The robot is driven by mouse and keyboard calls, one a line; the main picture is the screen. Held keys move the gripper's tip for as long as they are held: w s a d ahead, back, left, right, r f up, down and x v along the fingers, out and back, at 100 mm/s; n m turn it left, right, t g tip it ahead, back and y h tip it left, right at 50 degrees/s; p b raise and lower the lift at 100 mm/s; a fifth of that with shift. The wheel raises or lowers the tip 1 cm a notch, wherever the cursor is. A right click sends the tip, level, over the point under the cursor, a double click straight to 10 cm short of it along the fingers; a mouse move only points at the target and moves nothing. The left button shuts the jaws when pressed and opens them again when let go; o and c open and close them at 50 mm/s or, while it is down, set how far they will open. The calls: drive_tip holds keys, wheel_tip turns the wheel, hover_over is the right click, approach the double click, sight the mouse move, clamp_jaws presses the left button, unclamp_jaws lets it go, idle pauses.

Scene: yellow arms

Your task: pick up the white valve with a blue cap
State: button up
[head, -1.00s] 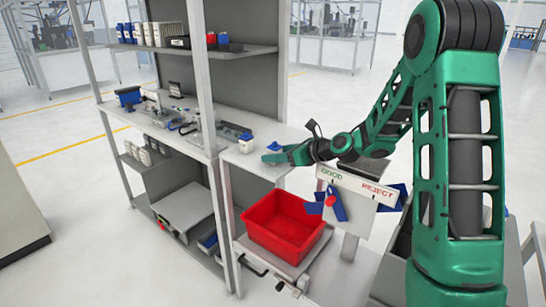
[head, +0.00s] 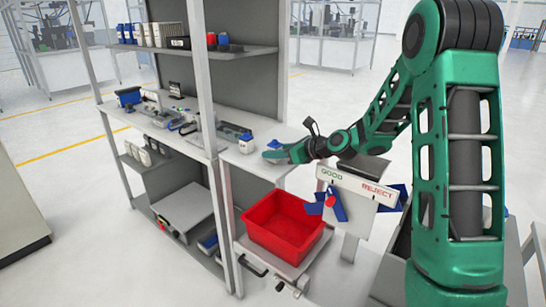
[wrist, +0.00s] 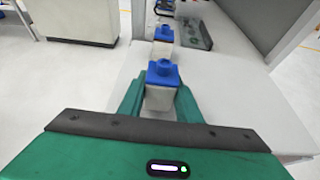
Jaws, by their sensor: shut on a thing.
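A white valve with a blue cap (wrist: 162,88) stands upright between the fingers of my gripper (wrist: 160,97) in the wrist view. The green fingers press on both sides of its white body, below the cap. In the head view my gripper (head: 276,154) is low over the end of the grey-white worktop, and only the blue cap of the held valve (head: 274,144) shows above it. A second white valve with a blue cap (wrist: 163,40) stands just beyond the held one; it also shows in the head view (head: 246,145), left of my gripper.
A grey fixture (wrist: 195,33) lies beyond the valves on the worktop (wrist: 235,95). A shelf post (head: 203,80) rises left of my gripper. A red bin (head: 284,226) sits below, near a GOOD/REJECT sign (head: 357,186). The worktop right of the held valve is clear.

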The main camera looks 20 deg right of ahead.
sight(277, 143)
wheel_tip(277, 143, up, 3)
drive_tip(key=shift+r, duration=0.1)
drive_tip(key=s+a+r, duration=0.6)
drive_tip(key=a+r, duration=0.1)
drive_tip(key=a, duration=0.2)
drive_tip(key=shift+s+a, duration=0.25)
drive_tip(key=shift+a, duration=0.1)
